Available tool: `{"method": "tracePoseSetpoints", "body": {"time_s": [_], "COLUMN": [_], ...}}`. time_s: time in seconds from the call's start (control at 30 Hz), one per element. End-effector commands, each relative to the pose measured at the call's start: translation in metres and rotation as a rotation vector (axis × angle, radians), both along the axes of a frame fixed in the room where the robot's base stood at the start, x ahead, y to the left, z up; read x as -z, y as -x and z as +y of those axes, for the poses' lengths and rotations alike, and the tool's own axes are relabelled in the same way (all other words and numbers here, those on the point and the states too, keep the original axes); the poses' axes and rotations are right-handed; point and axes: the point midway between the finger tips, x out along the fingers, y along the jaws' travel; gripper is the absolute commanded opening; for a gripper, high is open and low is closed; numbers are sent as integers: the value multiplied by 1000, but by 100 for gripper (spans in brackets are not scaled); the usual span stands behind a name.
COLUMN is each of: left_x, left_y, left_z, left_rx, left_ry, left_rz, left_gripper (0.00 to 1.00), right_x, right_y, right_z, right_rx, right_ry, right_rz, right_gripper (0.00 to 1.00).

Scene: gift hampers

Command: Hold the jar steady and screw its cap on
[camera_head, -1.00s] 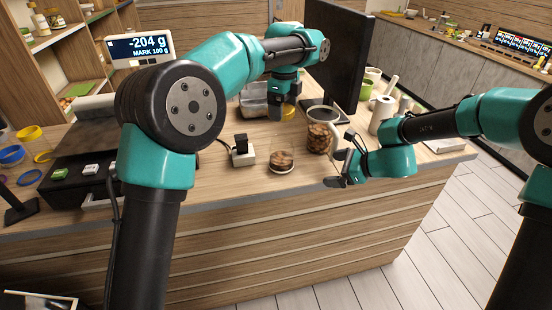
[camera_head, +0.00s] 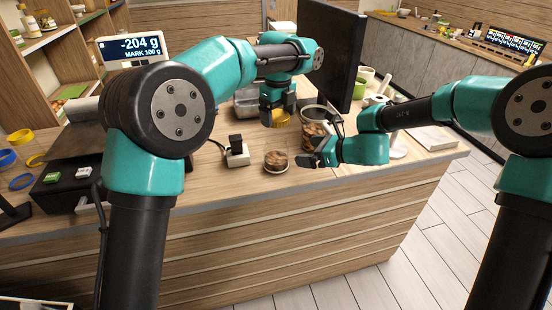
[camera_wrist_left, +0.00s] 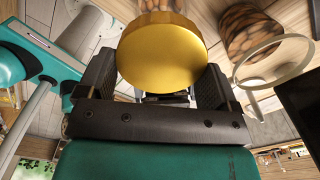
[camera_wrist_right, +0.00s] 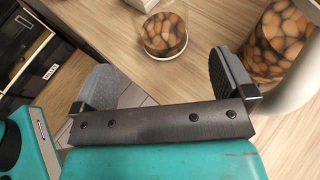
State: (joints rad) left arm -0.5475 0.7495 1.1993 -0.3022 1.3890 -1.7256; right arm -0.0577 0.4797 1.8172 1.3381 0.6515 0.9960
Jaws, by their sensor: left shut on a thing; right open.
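My left gripper (camera_head: 278,108) is shut on a round gold cap (camera_wrist_left: 160,52). It holds the cap above the counter, behind the small jar in the head view. A small clear jar of brown nuts (camera_head: 276,161) stands upright on the counter with no cap seen on it; it also shows in the right wrist view (camera_wrist_right: 163,34). A larger open glass jar of nuts (camera_head: 311,134) stands behind it to the right. My right gripper (camera_head: 322,143) is open and empty, close to the larger jar and right of the small one. Its arm partly hides the larger jar.
A white block with a black top (camera_head: 237,154) stands left of the small jar. A black monitor (camera_head: 333,55) stands behind the jars. A scale display (camera_head: 132,48) and coloured rings (camera_head: 20,137) are at the left. The counter's front strip is clear.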

Motion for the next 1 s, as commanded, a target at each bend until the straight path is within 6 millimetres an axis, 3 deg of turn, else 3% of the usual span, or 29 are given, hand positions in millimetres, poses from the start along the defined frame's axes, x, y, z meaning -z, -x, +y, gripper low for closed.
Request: {"method": "tracePoseSetpoints", "body": {"time_s": [0.6, 1.0], "left_x": [0, 0], "left_y": [0, 0], "left_z": [0, 0], "left_rx": [-1, 0], "left_ry": [0, 0], "left_rz": [0, 0], "left_gripper": [63, 63], "right_x": [35, 41], "right_y": [-42, -51], "right_z": [73, 87], "right_rx": [-2, 0], "right_ry": [1, 0], "right_rz": [0, -1], "right_gripper": [100, 100]}}
